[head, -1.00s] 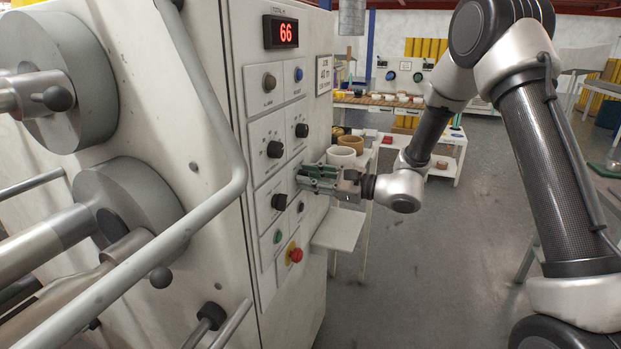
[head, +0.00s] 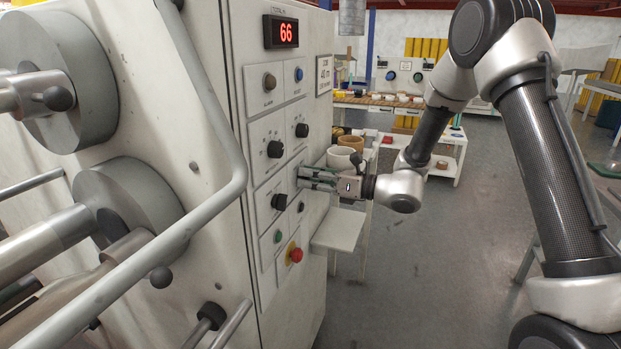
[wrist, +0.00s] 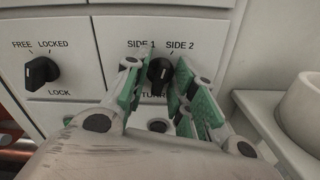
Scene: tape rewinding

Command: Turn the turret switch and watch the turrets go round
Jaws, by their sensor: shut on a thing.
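The turret switch (wrist: 160,71) is a small black knob under the labels SIDE 1 and SIDE 2 in the wrist view. Its white mark leans a little right, toward SIDE 2. My gripper (wrist: 157,75) has its green-padded fingers on either side of the knob and is shut on it. In the head view my gripper (head: 303,178) reaches the panel from the right and hides the switch. The turrets are on the left of the head view, with grey drums on shafts: an upper one (head: 85,85) and a lower one (head: 150,195).
The lock knob (wrist: 41,73) is left of the turret switch. A red stop button (head: 296,255) sits below on the panel. A white shelf (head: 338,232) with pots (head: 340,157) behind is close under my gripper. A bent grey rail (head: 215,110) crosses before the machine.

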